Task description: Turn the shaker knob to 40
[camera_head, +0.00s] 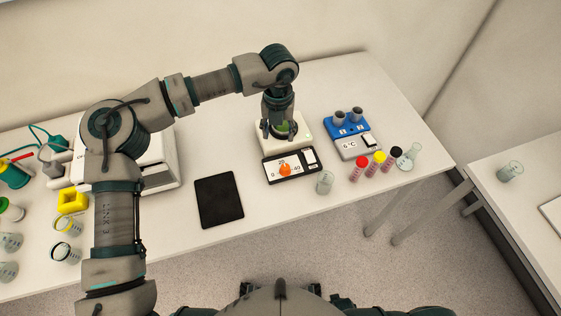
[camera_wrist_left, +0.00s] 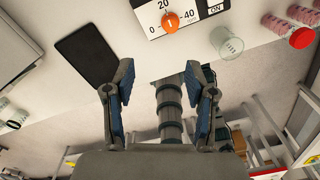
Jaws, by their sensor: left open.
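The shaker (camera_head: 300,128) is a white box with a black-edged front panel on the table. Its orange knob (camera_head: 285,171) sits among the marks 0, 20 and 40. The knob also shows at the top of the left wrist view (camera_wrist_left: 170,23), with a pale line whose exact setting I cannot tell. My left gripper (camera_head: 279,134) points down over the shaker's top, behind the knob in the head view. In the left wrist view its fingers (camera_wrist_left: 158,88) are wide apart, with nothing held and the knob beyond them. A greenish round thing shows beneath the gripper, partly hidden. My right gripper is out of view.
A black tablet (camera_head: 219,200) lies left of the shaker. A clear beaker (camera_head: 325,182) stands close to the panel's right. Red, yellow and black-capped tubes (camera_head: 376,164) and a blue device (camera_head: 346,128) stand farther right. A second table (camera_head: 525,165) is at the right.

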